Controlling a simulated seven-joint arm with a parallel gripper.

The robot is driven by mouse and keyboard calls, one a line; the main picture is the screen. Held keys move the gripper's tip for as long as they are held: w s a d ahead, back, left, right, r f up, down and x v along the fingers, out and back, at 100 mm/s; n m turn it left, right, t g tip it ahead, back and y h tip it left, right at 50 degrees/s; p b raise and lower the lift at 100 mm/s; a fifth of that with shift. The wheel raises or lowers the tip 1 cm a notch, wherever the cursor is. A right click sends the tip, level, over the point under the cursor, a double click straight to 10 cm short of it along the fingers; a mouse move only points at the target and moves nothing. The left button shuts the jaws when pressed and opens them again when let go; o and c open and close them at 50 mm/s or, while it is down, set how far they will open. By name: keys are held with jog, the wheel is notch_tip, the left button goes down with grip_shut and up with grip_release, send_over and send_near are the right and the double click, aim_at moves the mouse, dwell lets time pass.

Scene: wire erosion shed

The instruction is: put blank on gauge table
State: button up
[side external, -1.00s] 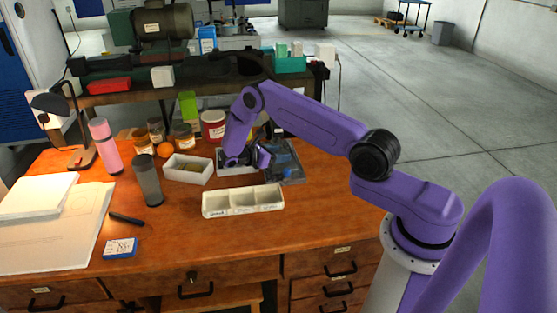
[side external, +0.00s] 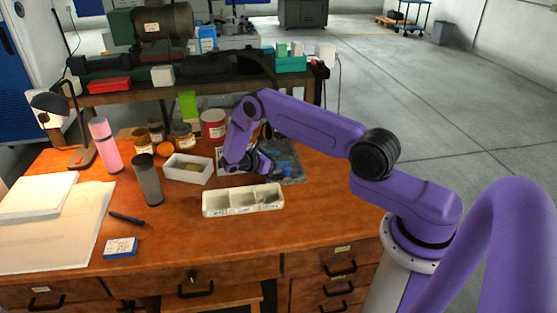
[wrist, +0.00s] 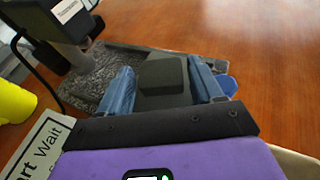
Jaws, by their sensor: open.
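The blank looks to be the dark grey block (wrist: 163,74) in the wrist view, between the two blue fingers of my gripper (wrist: 163,88). The fingers are open, one on each side of it; whether either touches it I cannot tell. The gauge table looks to be the speckled grey plate (wrist: 82,88), which shows behind and left of the block; what the block rests on is hidden. In the side view my gripper (side external: 264,161) is low at the left part of the grey plate (side external: 292,178), and the block cannot be made out.
A dark gauge stand (wrist: 62,22) rises beside the plate. A printed card (wrist: 38,148) and a yellow object (wrist: 14,100) are at left. A white bin (side external: 176,176) and a compartment tray (side external: 230,210) stand nearby, with jars behind. The right end of the wooden desk is bare.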

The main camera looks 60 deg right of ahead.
jog(key=w+a+r+t+y, duration=0.1)
jog(key=a+r+y, duration=0.1)
jog(key=a+r, duration=0.6)
jog(key=w+a+r+t+y, duration=0.15)
jog(key=a+r, duration=0.35)
jog(key=a, duration=0.7)
jog(key=s+a+r+m+t+y, duration=0.1)
jog(key=s+a+r, duration=0.2)
jog(key=s, duration=0.2)
jog(key=s+a+r+t+y, duration=0.1)
jog(key=s+a+r+y, duration=0.1)
jog(key=s+a+r, duration=0.25)
jog(key=s+r+y, duration=0.2)
jog(key=s+y, duration=0.1)
jog(key=s, duration=1)
jog(key=s+r+y, duration=0.1)
jog(key=s+y, duration=0.3)
jog(key=s, duration=0.9)
jog(key=shift+s+d+r+m, duration=0.15)
jog(key=shift+d+r+m, duration=0.1)
jog(key=shift+r+m, duration=0.15)
